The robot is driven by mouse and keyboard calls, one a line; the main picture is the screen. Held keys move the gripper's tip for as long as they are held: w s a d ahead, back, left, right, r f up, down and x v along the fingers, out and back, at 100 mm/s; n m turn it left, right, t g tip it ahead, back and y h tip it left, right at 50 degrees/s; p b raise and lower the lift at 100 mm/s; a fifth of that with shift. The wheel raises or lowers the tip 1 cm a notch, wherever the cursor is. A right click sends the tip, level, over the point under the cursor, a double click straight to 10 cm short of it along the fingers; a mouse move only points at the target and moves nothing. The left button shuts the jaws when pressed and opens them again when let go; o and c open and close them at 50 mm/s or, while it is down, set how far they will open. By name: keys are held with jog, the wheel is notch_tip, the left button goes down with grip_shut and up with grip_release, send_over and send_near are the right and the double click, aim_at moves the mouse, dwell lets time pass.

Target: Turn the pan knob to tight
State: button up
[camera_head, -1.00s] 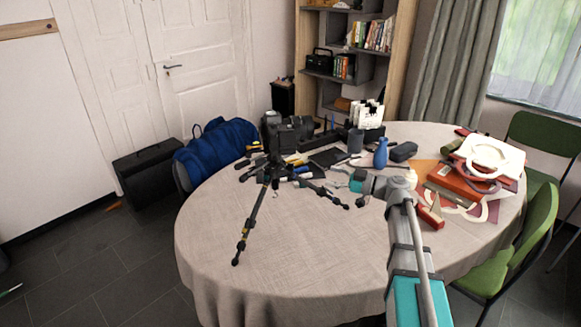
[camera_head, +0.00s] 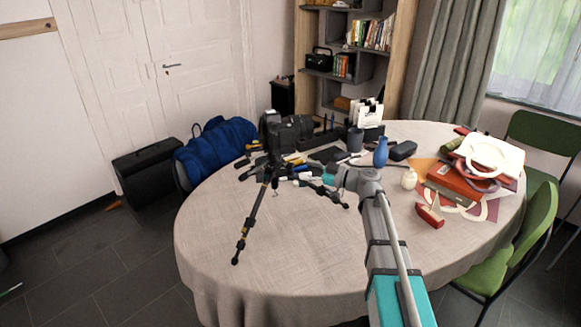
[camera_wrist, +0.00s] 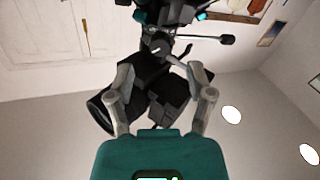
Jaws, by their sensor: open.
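A black tripod (camera_head: 256,205) stands on the table with a black camera (camera_head: 290,132) on its head. In the wrist view the camera body (camera_wrist: 158,95) shows behind and between my fingers. I cannot tell for sure which small dark part is the pan knob. My gripper (camera_wrist: 161,72) is open, its two grey fingers spread either side of the head region. No contact is visible. In the head view it is beside the tripod's upper part, mostly hidden by my wrist.
The round table (camera_head: 290,265) has free cloth at the front. Around the tripod lie pens and small tools. A blue bottle (camera_head: 381,152), a white round object (camera_head: 409,179), a red-handled item (camera_head: 430,215) and stacked books (camera_head: 462,180) are to the right. Green chairs (camera_head: 520,240) stand at right.

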aim_at(290, 166)
jog(key=shift+x, duration=2.9)
grip_shut()
